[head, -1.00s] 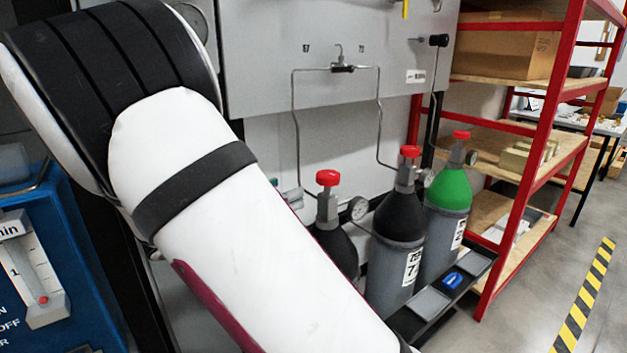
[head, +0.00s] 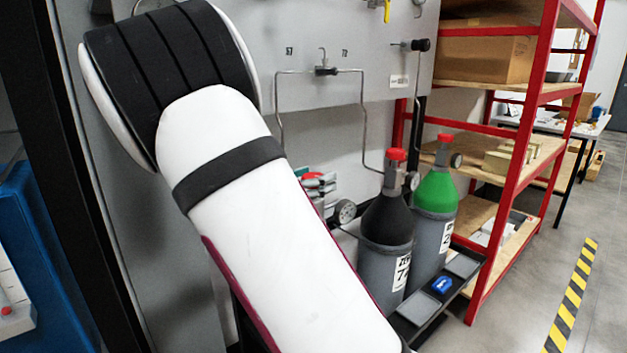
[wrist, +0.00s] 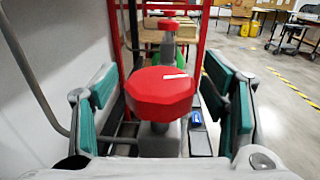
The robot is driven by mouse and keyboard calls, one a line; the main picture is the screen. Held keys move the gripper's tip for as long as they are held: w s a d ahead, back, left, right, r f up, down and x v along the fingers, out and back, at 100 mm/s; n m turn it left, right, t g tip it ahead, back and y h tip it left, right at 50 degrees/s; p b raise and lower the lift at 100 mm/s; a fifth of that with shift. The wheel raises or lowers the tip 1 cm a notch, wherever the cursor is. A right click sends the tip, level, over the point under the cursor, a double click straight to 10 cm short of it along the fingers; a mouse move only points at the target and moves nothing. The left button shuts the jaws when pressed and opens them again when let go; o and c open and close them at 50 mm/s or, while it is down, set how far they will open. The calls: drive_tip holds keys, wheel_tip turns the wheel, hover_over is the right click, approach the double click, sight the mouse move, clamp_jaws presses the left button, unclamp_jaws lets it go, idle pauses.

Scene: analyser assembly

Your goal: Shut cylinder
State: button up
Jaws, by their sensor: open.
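In the wrist view a large red valve knob (wrist: 160,95) with a white mark on top sits on a grey stem. My gripper (wrist: 165,88) is open, with a teal-padded finger on each side of the knob and visible gaps between. In the head view this knob (head: 312,178) is partly covered by my gripper, and the leftmost cylinder under it is hidden by my arm. To its right stand a black-shouldered cylinder (head: 388,220) and a green-shouldered cylinder (head: 436,192), each with a red knob. A second red knob (wrist: 168,25) shows behind in the wrist view.
A pressure gauge (head: 344,212) is beside the gripper. Thin pipes (head: 280,115) run down the grey panel (head: 310,40). A black tray with a blue item (head: 441,285) lies before the cylinders. A red-framed shelf (head: 510,180) stands right, with open floor beyond.

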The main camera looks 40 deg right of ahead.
drive_tip(key=shift+d, duration=0.1)
drive_tip(key=c, duration=1.2)
drive_tip(key=shift+o, duration=0.2)
drive_tip(key=g+p, duration=0.1)
drive_tip(key=m+g+p, duration=0.1)
drive_tip(key=shift+r+m+p, duration=0.25)
drive_tip(key=shift+m+p, duration=0.05)
drive_tip(key=shift+p, duration=0.1)
drive_tip(key=shift+f+m+g+p, duration=0.15)
drive_tip(key=shift+m+g+p, duration=0.6)
drive_tip(key=shift+g, duration=0.75)
drive_tip(key=o, duration=1.2)
drive_tip(key=shift+c, duration=0.2)
